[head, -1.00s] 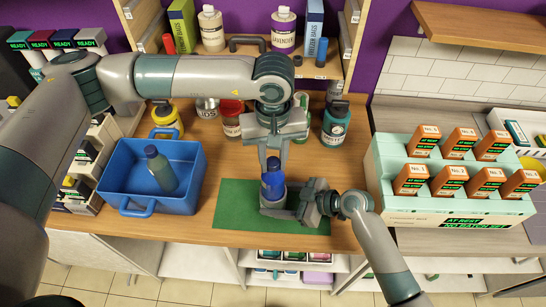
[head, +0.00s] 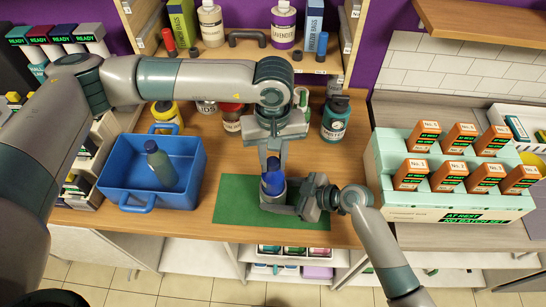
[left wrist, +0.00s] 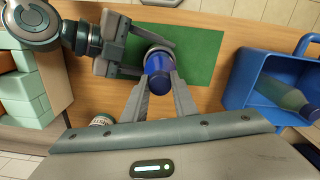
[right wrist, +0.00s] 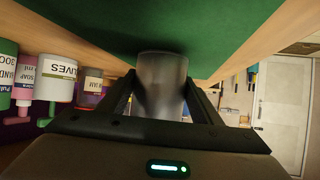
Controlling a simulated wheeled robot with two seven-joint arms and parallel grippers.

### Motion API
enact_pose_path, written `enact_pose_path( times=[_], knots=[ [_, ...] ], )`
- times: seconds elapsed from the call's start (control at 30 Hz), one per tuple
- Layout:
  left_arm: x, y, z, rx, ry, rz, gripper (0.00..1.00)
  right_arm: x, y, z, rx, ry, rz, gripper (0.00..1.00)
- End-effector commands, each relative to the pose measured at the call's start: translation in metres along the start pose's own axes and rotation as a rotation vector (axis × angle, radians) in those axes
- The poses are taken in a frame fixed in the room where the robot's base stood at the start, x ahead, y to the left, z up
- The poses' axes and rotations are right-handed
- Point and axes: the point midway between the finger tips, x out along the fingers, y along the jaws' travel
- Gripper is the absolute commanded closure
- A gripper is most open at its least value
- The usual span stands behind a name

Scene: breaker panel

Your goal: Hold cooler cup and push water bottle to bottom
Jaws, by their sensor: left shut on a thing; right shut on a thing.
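The blue water bottle (head: 272,180) stands upright on the green mat, its lower part inside the cooler cup. My left gripper (head: 273,163) comes from above and is shut on the bottle's upper part. In the left wrist view the bottle (left wrist: 159,78) sits between the fingers, with the cup's rim (left wrist: 155,50) around it. My right gripper (head: 285,204) is low at the right, shut on the cup. In the right wrist view the grey cooler cup (right wrist: 161,80) is between its fingers. How deep the bottle sits is hidden.
The green mat (head: 235,205) lies under the cup. A blue tray (head: 118,178) with a grey-green bottle (head: 160,165) stands at the left. A mint rack (head: 390,160) of orange boxes stands at the right. Jars, including a teal one (head: 335,120), stand behind.

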Motion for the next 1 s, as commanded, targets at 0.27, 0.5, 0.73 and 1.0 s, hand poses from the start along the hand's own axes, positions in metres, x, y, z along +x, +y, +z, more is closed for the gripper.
enact_pose_path(
  times=[0.27,0.5,0.73,1.0],
  knots=[
    [0.005,0.0,0.0,0.0,0.0,0.0,1.0,0.0,0.0,0.0,0.0,0.0,0.0,0.68],
    [0.01,0.0,0.0,0.0,0.001,0.0,1.0,0.0,0.0,0.0,0.0,0.0,0.0,0.68],
    [0.014,0.0,0.0,0.0,0.001,0.001,1.0,0.0,0.0,0.0,0.0,0.0,0.0,0.68],
    [0.014,0.0,0.0,0.0,0.001,0.0,0.53,0.0,0.0,0.0,0.0,0.0,0.0,0.68]
  ],
)
